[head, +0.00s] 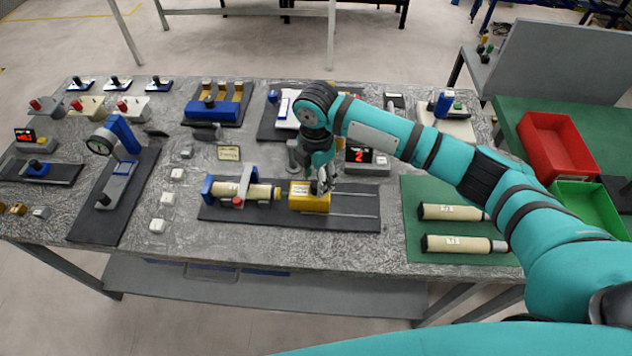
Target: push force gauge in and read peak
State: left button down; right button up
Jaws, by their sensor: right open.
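A yellow block (309,203) with a pale label on top, which looks like the force gauge, sits on two thin rails (352,194) on a dark mat (345,222). A cream cylinder (262,192) lies in a blue holder (207,188) with a red knob, left of the block. The cylinder's right end points at the block, with a small gap. My right gripper (319,187) is open, pointing down at the block's upper right side; whether it touches is too small to tell. A display (367,159) behind shows a red 2. My left gripper is not in view.
Two cream cylinders (450,212) lie on a green mat (418,190) at right. Red (555,140) and green (590,205) bins stand farther right. The rails right of the block are clear.

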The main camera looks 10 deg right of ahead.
notch_tip(320, 180, up, 9)
jog(key=shift+r, duration=0.15)
dwell(1.3)
